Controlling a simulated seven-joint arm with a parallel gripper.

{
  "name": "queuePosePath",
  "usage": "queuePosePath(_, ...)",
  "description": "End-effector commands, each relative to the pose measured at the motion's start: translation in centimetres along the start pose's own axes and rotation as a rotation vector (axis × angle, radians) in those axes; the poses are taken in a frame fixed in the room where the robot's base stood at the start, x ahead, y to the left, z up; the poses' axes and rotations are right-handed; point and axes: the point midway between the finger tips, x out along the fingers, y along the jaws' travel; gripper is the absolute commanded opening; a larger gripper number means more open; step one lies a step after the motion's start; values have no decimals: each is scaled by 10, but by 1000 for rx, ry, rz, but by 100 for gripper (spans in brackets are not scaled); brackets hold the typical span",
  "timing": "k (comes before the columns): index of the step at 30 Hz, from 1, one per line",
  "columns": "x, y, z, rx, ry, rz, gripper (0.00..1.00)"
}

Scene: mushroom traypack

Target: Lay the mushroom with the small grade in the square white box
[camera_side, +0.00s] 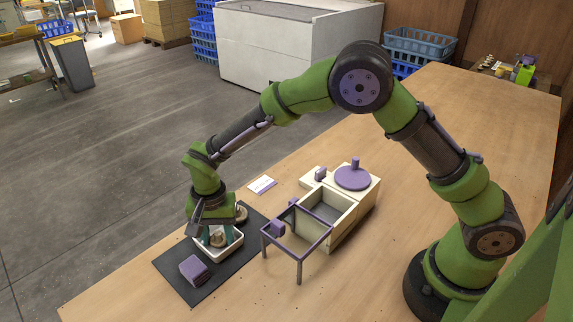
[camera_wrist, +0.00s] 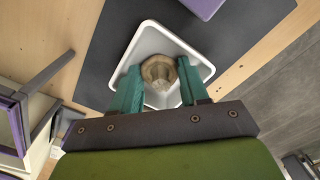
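The square white box (camera_side: 236,245) lies on a dark mat, and its pale rim and walls also show in the wrist view (camera_wrist: 150,38). My gripper (camera_side: 217,238) points down with its fingertips within the box's outline. Its teal fingers (camera_wrist: 160,78) press on both sides of a brownish mushroom (camera_wrist: 158,70), seen cap and stem in the wrist view. I cannot tell whether this mushroom touches the box floor. I cannot read any grade on either mushroom.
A purple block (camera_side: 194,270) lies on the dark mat (camera_side: 178,262) near the box. A purple-topped frame (camera_side: 298,247) stands to the right, beside a pale bin (camera_side: 345,210) and a purple round plate (camera_side: 352,177). A white card (camera_side: 262,185) lies behind. The table front is clear.

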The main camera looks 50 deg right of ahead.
Motion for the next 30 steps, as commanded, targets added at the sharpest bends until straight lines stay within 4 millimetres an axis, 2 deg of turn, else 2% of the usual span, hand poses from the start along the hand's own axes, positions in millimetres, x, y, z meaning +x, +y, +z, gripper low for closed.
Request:
queuePosePath(1, 0, 0, 0, 0, 0, 1, 50)
queuePosePath(2, 0, 0, 0, 0, 0, 1, 55)
queuePosePath(10, 0, 0, 0, 0, 0, 0, 55)
queuePosePath(14, -9, -1, 0, 0, 1, -3, 55)
queuePosePath(17, -24, -1, 0, 0, 2, -4, 55)
queuePosePath(24, -77, -1, -1, 0, 3, -5, 55)
queuePosePath(30, -110, -1, 0, 0, 2, -3, 55)
